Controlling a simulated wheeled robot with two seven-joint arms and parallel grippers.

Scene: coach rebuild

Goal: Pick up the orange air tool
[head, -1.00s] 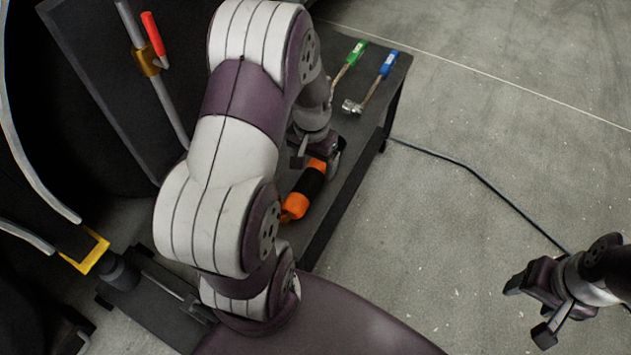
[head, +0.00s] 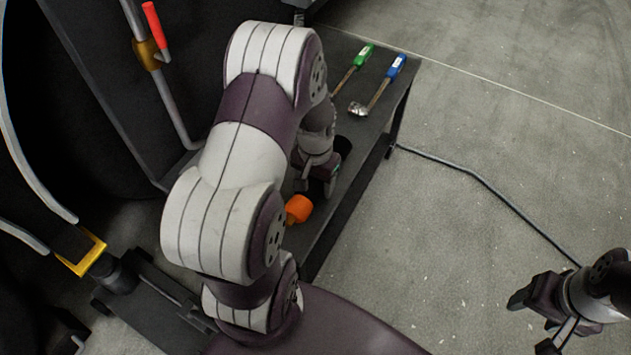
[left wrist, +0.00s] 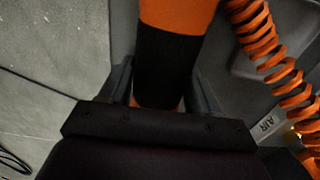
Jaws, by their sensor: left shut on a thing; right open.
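The orange air tool (head: 299,209) lies along the dark bench, with only its near orange end showing in the head view. My left gripper (head: 314,186) is shut on it and hides its middle. In the left wrist view the tool (left wrist: 170,58) has an orange body and a black band, with my left gripper's fingers (left wrist: 163,82) on either side of the band. I cannot tell whether the tool is clear of the bench. My right gripper (head: 535,322) is open and empty over the floor at the lower right.
A green-handled tool (head: 363,55) and a blue-handled tool (head: 396,66) lie at the far end of the bench (head: 345,180). A coiled orange hose (left wrist: 262,38) runs beside the air tool. A cable (head: 480,180) crosses the open floor at right.

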